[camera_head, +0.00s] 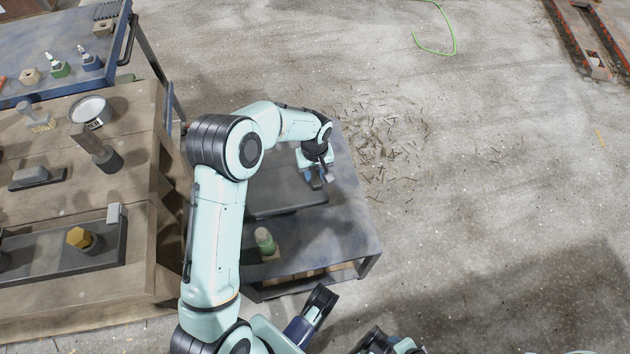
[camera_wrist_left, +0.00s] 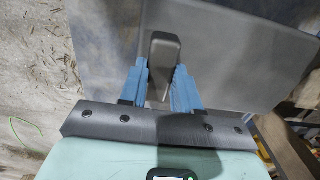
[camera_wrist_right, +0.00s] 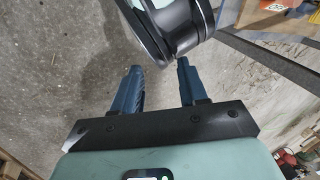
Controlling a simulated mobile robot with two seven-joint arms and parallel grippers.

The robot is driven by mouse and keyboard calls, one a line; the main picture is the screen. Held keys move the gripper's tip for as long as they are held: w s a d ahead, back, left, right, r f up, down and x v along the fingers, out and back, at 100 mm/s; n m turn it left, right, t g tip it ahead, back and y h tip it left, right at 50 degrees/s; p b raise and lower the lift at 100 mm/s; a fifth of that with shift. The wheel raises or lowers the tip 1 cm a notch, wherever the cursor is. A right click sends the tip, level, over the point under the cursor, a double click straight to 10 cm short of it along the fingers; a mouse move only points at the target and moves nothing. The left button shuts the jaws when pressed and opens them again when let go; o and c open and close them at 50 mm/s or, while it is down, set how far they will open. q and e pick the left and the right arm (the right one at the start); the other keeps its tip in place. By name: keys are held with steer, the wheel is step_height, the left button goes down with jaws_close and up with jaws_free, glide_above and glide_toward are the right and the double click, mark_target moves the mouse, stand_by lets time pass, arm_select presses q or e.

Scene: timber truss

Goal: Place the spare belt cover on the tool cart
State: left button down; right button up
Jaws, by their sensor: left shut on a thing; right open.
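The belt cover (camera_head: 285,192) is a flat dark grey panel with a raised dark block as its handle (camera_wrist_left: 164,50). It lies on or just above the blue-grey top of a low cart (camera_head: 345,225); I cannot tell whether it touches. My left gripper (camera_head: 318,180) is at the cover's right part, shut on the handle, with one blue finger on each side in the left wrist view (camera_wrist_left: 160,85). My arm hides part of the cover. My right gripper (camera_wrist_right: 158,75) is open and empty over the concrete floor, with a rounded arm link of mine beyond it.
A green bottle-like item (camera_head: 265,241) stands on the low cart near the cover's front edge. A wooden bench (camera_head: 130,200) with tools and blocks is at the left. A blue-topped table (camera_head: 30,45) with small bottles stands behind it. The floor at right is mostly clear.

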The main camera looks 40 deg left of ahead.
arm_select(q)
steer(key=shift+f+b, duration=0.5)
steer(key=shift+f, duration=1.75)
arm_select(e)
steer(key=shift+w+d+f, duration=0.4)
steer(key=shift+w+f, duration=0.15)
steer(key=shift+w, duration=0.25)
arm_select(q)
steer(key=shift+f, duration=0.1)
steer(key=c, duration=0.8)
jaws_free()
step_height(320, 180, up, 12)
steer(key=shift+r+p, duration=0.1)
steer(key=shift+p, duration=1.15)
arm_select(e)
steer(key=shift+g, duration=0.4)
steer(key=s+r, duration=0.1)
steer(key=s+a+r, duration=0.2)
steer(key=s, duration=0.1)
arm_select(q)
steer(key=shift+d, duration=0.1)
arm_select(e)
steer(key=shift+d, duration=0.1)
